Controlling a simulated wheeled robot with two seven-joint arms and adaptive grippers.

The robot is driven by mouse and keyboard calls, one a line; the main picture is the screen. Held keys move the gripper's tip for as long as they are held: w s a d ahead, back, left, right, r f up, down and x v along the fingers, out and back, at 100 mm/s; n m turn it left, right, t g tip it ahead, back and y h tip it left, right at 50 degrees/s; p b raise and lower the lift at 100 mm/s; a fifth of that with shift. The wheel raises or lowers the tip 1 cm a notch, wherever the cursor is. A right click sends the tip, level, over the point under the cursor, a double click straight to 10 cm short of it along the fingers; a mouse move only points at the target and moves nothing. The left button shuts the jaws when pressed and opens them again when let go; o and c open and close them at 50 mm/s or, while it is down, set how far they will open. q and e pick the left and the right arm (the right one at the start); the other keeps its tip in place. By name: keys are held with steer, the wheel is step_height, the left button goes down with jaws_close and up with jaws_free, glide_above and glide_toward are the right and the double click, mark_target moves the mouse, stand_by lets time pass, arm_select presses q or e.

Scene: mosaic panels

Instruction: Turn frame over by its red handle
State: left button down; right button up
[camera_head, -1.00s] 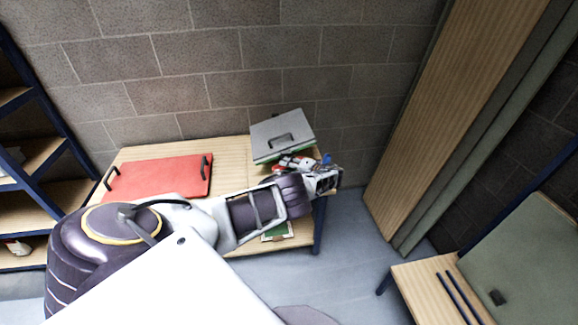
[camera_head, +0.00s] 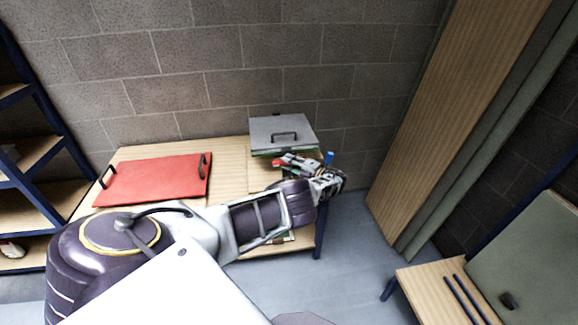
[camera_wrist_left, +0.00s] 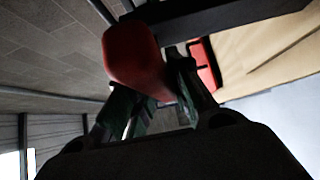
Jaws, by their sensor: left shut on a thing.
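A grey panel (camera_head: 268,127) with a black handle on top stands at the right end of the wooden table, with a green edge below it. I cannot tell whether it is the frame. My left gripper (camera_head: 296,163) is just in front of it, at the table's right end. In the left wrist view, the gripper (camera_wrist_left: 157,95) is shut on the red handle (camera_wrist_left: 132,52), which sits between the fingers. A small red part (camera_head: 277,163) also shows by the fingers in the head view. My left arm hides part of the table. My right gripper is out of view.
A red board (camera_head: 150,180) with black handles lies on the left of the table (camera_head: 228,150). A brick wall is close behind. Shelves (camera_head: 40,155) stand at the left, tall boards (camera_head: 440,120) lean at the right, and a low bench (camera_head: 425,290) is at lower right.

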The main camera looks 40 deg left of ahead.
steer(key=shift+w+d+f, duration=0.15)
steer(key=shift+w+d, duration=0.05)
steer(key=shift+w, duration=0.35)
